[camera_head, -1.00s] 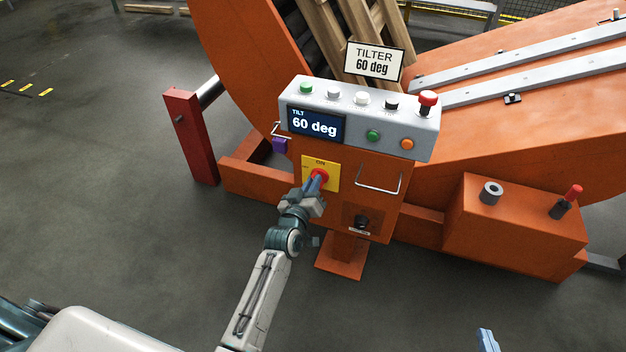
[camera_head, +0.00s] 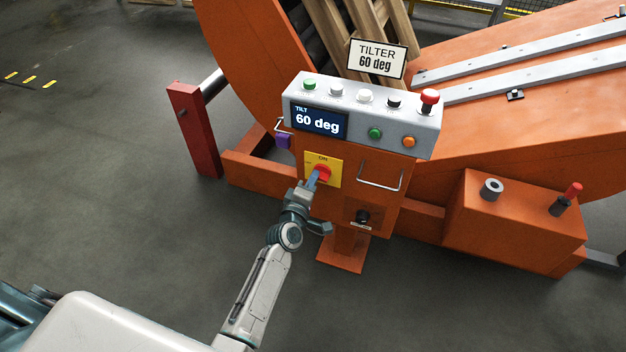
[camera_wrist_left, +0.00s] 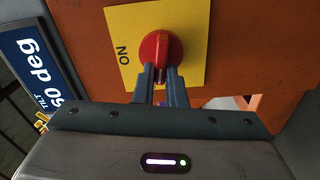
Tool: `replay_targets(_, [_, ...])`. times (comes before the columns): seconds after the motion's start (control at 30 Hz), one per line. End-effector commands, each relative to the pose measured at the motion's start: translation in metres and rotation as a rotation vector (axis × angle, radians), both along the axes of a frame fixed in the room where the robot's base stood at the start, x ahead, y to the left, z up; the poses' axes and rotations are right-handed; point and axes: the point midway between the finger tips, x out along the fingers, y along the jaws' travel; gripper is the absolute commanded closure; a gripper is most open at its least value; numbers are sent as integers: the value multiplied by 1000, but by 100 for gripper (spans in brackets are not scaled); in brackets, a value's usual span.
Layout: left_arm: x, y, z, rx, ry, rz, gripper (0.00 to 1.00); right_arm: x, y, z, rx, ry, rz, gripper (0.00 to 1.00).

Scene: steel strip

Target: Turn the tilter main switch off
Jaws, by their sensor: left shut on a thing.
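The tilter main switch (camera_head: 324,172) is a red rotary knob on a yellow plate (camera_head: 334,163) on the front of the orange pedestal. The plate reads ON at its top. My left gripper (camera_head: 313,180) reaches it from the lower left. In the left wrist view the red knob (camera_wrist_left: 160,50) is in front of the yellow plate (camera_wrist_left: 193,20), and the left gripper's fingers (camera_wrist_left: 160,75) are shut on its raised bar. The ON label lies on the left of that picture, in line with the bar's side. My right gripper is not clearly in view.
Above the switch is a grey control box (camera_head: 420,130) with buttons and a display reading 60 deg. A red post (camera_head: 194,130) stands left. Floor at left is clear.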

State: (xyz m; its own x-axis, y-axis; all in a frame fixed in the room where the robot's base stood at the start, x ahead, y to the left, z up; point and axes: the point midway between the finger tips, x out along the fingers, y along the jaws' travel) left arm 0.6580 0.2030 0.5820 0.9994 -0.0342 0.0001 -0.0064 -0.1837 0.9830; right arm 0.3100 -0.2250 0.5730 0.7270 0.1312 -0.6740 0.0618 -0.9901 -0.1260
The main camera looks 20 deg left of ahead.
Motion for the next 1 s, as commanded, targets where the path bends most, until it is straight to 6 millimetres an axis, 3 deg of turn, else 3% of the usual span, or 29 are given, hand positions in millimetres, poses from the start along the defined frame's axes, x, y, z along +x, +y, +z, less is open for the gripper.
replay_targets(0.4, [1, 1, -1, -178, 4, 1, 100, 0, 0, 0, -1, 0, 1, 100])
replay_targets(0.93, [1, 1, -1, -201, 5, 1, 100, 0, 0, 0, -1, -1, 1, 100])
replay_targets(0.97, [1, 1, -1, -201, 5, 1, 85, 0, 0, 0, -1, -1, 1, 100])
replay_targets(1.0, [1, 1, -1, -201, 5, 1, 77, 0, 0, 0, -1, -1, 1, 100])
